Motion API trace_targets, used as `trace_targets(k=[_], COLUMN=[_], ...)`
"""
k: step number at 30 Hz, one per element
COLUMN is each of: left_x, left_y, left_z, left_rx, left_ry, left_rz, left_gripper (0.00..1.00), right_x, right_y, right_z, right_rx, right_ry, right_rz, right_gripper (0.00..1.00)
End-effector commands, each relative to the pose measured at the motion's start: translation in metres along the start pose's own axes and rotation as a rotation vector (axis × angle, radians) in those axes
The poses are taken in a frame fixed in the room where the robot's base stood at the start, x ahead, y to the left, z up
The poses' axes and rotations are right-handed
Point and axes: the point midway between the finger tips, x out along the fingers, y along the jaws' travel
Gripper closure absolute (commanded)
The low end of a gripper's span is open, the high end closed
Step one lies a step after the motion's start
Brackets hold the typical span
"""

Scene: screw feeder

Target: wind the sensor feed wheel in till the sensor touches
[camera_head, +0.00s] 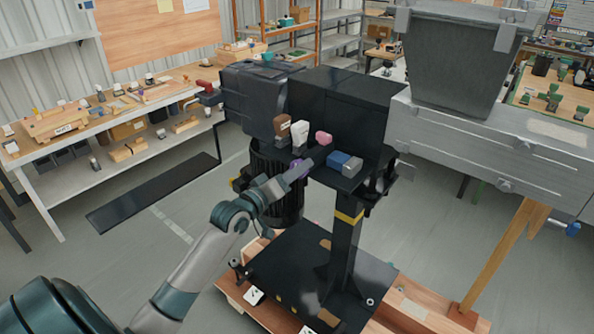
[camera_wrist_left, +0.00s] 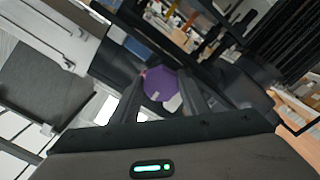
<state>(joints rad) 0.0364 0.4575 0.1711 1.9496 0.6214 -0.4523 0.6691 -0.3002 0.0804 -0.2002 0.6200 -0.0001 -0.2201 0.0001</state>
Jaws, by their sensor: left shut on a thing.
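A purple many-sided knob (camera_wrist_left: 160,84), which looks like the feed wheel, sits between the two dark fingers of my left gripper (camera_wrist_left: 160,97) in the left wrist view. The fingers are shut on it. In the head view my left gripper (camera_head: 301,168) reaches the front of the black machine (camera_head: 345,100), and only a sliver of purple shows there. I cannot make out the sensor or whether it touches anything.
Brown (camera_head: 284,126), white (camera_head: 300,134) and pink (camera_head: 323,137) handles and a blue block (camera_head: 345,163) crowd close to my gripper. A grey hopper (camera_head: 455,60) stands at the upper right. A black post (camera_head: 346,235) rises from the base below. Open floor lies left.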

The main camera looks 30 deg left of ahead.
Motion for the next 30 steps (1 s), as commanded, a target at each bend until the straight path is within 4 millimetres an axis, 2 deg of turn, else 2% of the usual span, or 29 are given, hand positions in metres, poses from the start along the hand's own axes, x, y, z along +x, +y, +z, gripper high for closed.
trace_targets(k=[11, 30], left_x=[0.0, 0.0], left_y=[-0.001, -0.001], left_z=[0.0, 0.0], left_rx=[0.249, 0.852], left_ry=[-0.003, -0.001], left_rz=[-0.002, 0.0], left_gripper=[0.81, 0.81], right_x=[-0.004, -0.012], right_y=[0.0, 0.0], right_z=[0.0, -0.001], right_rx=[0.0, 0.0], right_ry=[0.0, 0.0], right_rz=[0.0, 0.0], right_gripper=[0.69, 0.69])
